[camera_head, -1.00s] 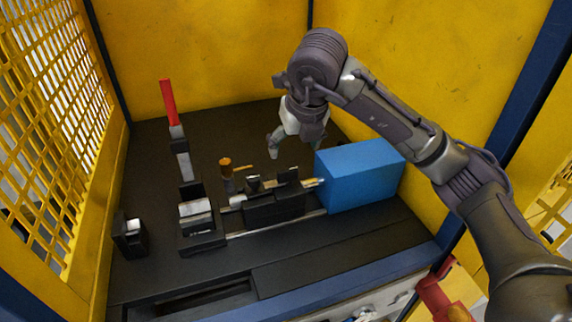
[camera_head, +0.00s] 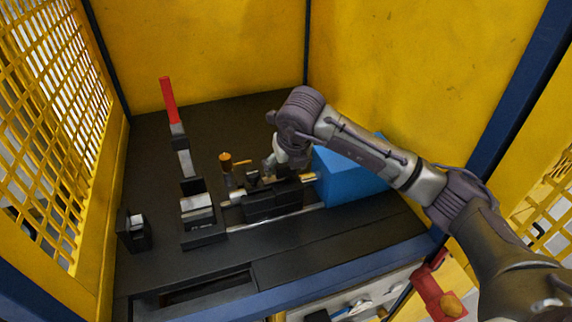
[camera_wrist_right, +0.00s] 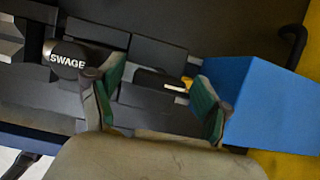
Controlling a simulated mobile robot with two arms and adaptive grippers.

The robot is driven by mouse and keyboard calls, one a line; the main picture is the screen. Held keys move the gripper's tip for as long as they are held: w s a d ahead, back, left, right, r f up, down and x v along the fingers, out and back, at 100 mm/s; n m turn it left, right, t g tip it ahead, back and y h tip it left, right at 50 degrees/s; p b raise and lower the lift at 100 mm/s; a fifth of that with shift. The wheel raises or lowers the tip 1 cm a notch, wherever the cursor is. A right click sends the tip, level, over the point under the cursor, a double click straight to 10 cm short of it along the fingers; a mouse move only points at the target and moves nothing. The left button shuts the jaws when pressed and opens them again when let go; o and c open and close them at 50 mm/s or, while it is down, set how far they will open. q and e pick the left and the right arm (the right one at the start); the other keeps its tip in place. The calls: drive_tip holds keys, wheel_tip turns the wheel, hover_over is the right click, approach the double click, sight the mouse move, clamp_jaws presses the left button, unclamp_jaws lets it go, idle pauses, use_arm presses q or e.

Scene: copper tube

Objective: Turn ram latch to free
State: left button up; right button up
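The ram latch is not clearly identifiable. In the right wrist view a small dark lever with a pale stripe and yellow tip (camera_wrist_right: 177,83) lies between my right gripper's (camera_wrist_right: 157,100) fingers, which are spread apart and hold nothing visible. A black cylinder marked SWAGE (camera_wrist_right: 72,57) lies left of the fingers. In the head view my right gripper (camera_head: 272,168) is low over the black clamp block (camera_head: 272,203), beside the blue box (camera_head: 345,180); its fingertips are partly hidden. An orange-topped post (camera_head: 226,162) stands left of it. My left gripper is out of view.
A red-handled lever (camera_head: 168,100) stands upright at the left, behind a black block with a silver top (camera_head: 198,208). A small black block (camera_head: 134,230) stands at the far left. Yellow walls (camera_head: 210,50) enclose the bench. The front bench top is mostly clear.

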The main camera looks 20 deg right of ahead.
drive_tip(key=c, duration=1)
drive_tip(key=shift+f+n+y+b, duration=0.25)
drive_tip(key=shift+n+b, duration=0.55)
drive_tip(key=shift+b, duration=0.4)
drive_tip(key=n+y+b, duration=0.1)
drive_tip(key=n+b, duration=0.1)
drive_tip(key=shift+n+b, duration=0.3)
drive_tip(key=shift+b, duration=0.05)
drive_tip(key=n+y+b, duration=0.1)
drive_tip(key=n+b, duration=0.1)
drive_tip(key=shift+r+n+g, duration=0.1)
drive_tip(key=shift+n+g, duration=0.2)
drive_tip(key=shift+g, duration=0.1)
drive_tip(key=shift+n+g+y+b, duration=0.3)
drive_tip(key=shift+n+y+b, duration=0.1)
drive_tip(key=shift+n, duration=0.6)
drive_tip(key=n, duration=0.2)
drive_tip(key=shift+r+n+g+y+b, duration=0.15)
drive_tip(key=shift+n+g+y+b, duration=0.15)
drive_tip(key=shift+g+b, duration=0.1)
drive_tip(key=n+g, duration=0.1)
drive_tip(key=n, duration=0.1)
drive_tip(key=shift+n, duration=0.3)
drive_tip(key=shift+n+g, duration=0.7)
drive_tip(key=shift+n, duration=1.2)
